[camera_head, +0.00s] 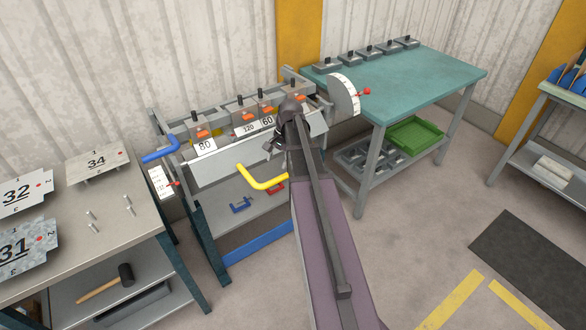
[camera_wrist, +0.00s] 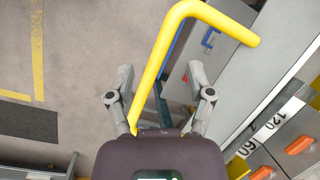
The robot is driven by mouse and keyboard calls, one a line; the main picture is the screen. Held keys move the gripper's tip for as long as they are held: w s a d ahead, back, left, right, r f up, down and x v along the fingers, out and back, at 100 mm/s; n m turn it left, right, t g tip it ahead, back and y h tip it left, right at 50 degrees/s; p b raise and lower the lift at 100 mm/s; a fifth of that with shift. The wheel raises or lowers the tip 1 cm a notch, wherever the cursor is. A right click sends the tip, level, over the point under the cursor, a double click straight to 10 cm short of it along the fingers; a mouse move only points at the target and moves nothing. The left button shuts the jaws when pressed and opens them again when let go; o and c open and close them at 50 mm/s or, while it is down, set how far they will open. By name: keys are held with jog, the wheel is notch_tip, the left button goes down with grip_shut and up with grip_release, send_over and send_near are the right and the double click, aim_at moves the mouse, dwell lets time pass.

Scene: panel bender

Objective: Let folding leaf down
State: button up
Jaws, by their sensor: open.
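The panel bender's folding leaf (camera_head: 235,163) is a light grey plate along the machine's front, below the number tags. A bent yellow handle (camera_head: 258,181) sticks out from the leaf's front. In the wrist view the yellow handle (camera_wrist: 161,55) runs up between my two fingers, then bends right toward the machine. My gripper (camera_head: 272,144) is open at the right part of the leaf, and in the wrist view (camera_wrist: 164,97) its fingers are spread with the bar between them in the picture. I cannot tell whether they touch it. My arm hides part of the leaf's right end.
A blue handle (camera_head: 161,151) is at the machine's left end, and an angle dial (camera_head: 344,94) with a red knob at its right. A steel table (camera_head: 125,200) stands left, a green-topped table (camera_head: 420,80) right. The floor at front right is open.

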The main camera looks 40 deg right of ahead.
jog(key=d+r+m+t+y+p, duration=0.1)
jog(key=d+m, duration=0.4)
jog(key=d, duration=0.8)
jog(key=shift+w+r, duration=0.2)
jog(key=shift+r, duration=0.4)
jog(key=shift+f, duration=0.15)
jog(key=b+x, duration=1.2)
jog(key=x, duration=0.1)
jog(key=shift+a+f, duration=0.2)
grip_shut()
